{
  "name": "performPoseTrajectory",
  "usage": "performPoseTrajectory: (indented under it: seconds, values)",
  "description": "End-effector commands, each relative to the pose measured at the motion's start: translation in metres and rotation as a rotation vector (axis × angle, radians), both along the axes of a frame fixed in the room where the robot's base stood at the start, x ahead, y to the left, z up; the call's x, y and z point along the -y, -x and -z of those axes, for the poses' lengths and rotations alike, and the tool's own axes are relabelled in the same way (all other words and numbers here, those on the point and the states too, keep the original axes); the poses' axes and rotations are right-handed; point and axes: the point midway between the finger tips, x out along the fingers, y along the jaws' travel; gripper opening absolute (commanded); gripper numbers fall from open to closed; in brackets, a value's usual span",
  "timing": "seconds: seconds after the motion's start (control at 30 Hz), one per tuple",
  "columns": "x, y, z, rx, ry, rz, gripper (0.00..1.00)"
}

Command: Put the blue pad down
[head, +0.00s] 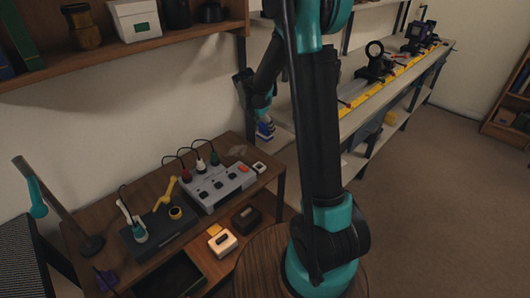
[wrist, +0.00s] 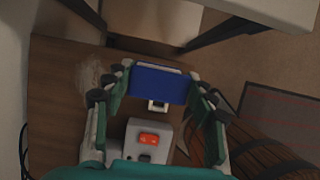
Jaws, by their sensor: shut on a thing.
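The blue pad (wrist: 158,84) is a small blue block with a pale top edge, held between the two fingers of my gripper (wrist: 160,92) in the wrist view. In the head view my gripper (head: 264,118) hangs above the right end of the wooden table, and the blue pad (head: 265,130) shows small at its tip. The pad is in the air over the table. What lies directly beneath it is partly hidden by the pad in the wrist view.
The wooden table (head: 236,150) bears a grey box (head: 232,185) with a red switch and a small white block (head: 259,167) at its right end. The shelf bench (head: 350,112) stands close by on the right.

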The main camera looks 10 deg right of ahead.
Motion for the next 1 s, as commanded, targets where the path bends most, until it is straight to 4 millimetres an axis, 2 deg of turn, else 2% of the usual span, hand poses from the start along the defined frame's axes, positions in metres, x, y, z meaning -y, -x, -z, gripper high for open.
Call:
performPoseTrajectory:
  seconds: [0.1,0.3,0.57,0.8,1.0]
  values:
    - [0.0,-0.001,0.03,0.0,0.0,0.0,0.32]
    - [0.0,-0.001,0.07,0.0,0.0,0.0,0.32]
    - [0.0,0.0,0.091,0.0,0.0,0.0,0.32]
    - [0.0,0.0,0.122,0.0,0.0,0.0,0.32]
    - [0.0,0.0,0.13,0.0,0.0,0.0,0.32]
